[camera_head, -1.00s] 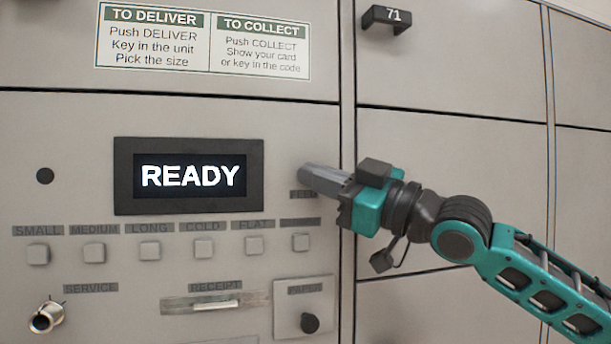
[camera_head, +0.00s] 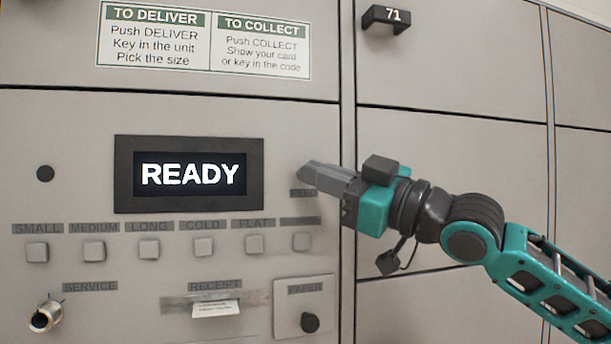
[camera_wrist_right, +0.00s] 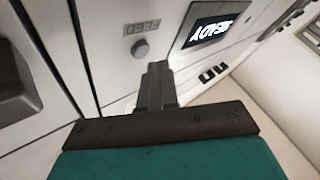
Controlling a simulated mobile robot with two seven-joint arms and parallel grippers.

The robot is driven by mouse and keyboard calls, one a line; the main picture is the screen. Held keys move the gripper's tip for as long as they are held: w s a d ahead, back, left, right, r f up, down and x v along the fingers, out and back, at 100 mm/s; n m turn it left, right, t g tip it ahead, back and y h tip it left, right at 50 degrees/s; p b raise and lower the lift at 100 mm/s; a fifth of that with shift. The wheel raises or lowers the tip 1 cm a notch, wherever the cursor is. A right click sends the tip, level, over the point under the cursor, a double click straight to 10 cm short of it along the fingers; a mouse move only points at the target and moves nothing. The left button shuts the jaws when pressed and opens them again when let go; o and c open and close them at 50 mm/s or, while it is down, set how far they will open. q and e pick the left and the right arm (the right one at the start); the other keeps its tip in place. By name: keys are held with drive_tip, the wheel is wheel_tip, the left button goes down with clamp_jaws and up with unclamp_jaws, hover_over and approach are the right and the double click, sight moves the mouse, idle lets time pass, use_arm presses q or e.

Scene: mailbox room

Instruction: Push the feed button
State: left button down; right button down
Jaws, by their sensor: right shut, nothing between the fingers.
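The feed button (camera_wrist_right: 140,48) is a round grey knob beside the FEED label in the right wrist view. In the head view the FEED label (camera_head: 303,193) shows just below my fingertips, and the button itself is hidden behind them. My right gripper (camera_head: 306,176) is shut and empty, pointing left at the panel. In the right wrist view its closed fingertips (camera_wrist_right: 157,66) are close to the button, with the button clear of them in the picture. My left gripper is not in view.
The display (camera_head: 189,175) reads READY. Several square buttons (camera_head: 149,249) run in a row below it. A printed paper slip (camera_head: 216,309) hangs from the receipt slot. A dark paper knob (camera_head: 310,322) and a metal service lock (camera_head: 44,317) sit lower.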

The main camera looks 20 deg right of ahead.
drive_tip(key=s+b, duration=0.2)
drive_tip(key=s, duration=0.3)
drive_tip(key=shift+d, duration=0.1)
idle(1.0)
idle(0.6)
